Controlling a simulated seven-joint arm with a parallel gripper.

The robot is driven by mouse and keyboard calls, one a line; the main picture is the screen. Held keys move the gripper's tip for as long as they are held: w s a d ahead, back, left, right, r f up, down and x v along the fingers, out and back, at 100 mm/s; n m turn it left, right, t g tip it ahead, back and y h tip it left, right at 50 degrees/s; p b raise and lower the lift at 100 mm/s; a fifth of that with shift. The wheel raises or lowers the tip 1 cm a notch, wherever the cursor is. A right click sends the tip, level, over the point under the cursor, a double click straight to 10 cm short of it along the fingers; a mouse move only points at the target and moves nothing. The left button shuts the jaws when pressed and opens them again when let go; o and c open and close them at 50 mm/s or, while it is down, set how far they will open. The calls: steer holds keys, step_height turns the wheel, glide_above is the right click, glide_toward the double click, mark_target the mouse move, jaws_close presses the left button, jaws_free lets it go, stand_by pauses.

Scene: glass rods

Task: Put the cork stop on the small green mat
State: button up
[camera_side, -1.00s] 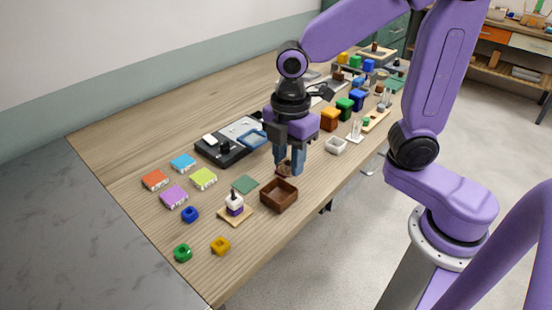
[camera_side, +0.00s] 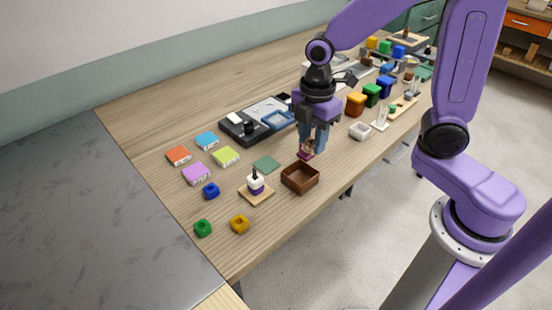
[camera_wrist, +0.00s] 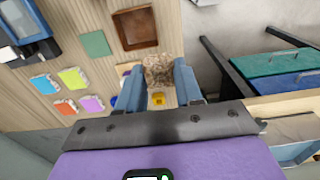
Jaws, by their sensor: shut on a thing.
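My gripper (camera_side: 308,150) is shut on the cork stop (camera_wrist: 159,70). In the wrist view the cork is a speckled brown piece between my two blue fingers. The small green mat (camera_side: 266,164) is flat and bare on the table, left of my fingertips in the side view. It also shows at the upper left of the wrist view (camera_wrist: 95,43).
A brown open box (camera_side: 300,178) stands just in front of my gripper, near the table edge. Coloured blocks (camera_side: 226,157) lie farther left. A black device (camera_side: 245,130) and a blue tray (camera_side: 278,120) are behind.

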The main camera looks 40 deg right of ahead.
mark_target(311, 137)
steer(key=shift+w+d+f, duration=1.1)
steer(key=shift+w+f, duration=0.05)
steer(key=w+f, duration=0.3)
steer(key=w, duration=0.1)
steer(key=w+a+f, duration=0.1)
steer(key=w+f, duration=0.2)
steer(key=w, duration=0.1)
steer(key=w+a+f, duration=0.1)
steer(key=w+f, duration=0.2)
steer(key=w, duration=0.1)
steer(key=shift+w+a, duration=0.2)
steer(key=shift+w, duration=0.1)
steer(key=shift+w+f, duration=0.15)
steer(key=shift+f, duration=1.6)
steer(key=shift+f, duration=0.1)
steer(key=o, duration=1)
step_height(311, 137, up, 12)
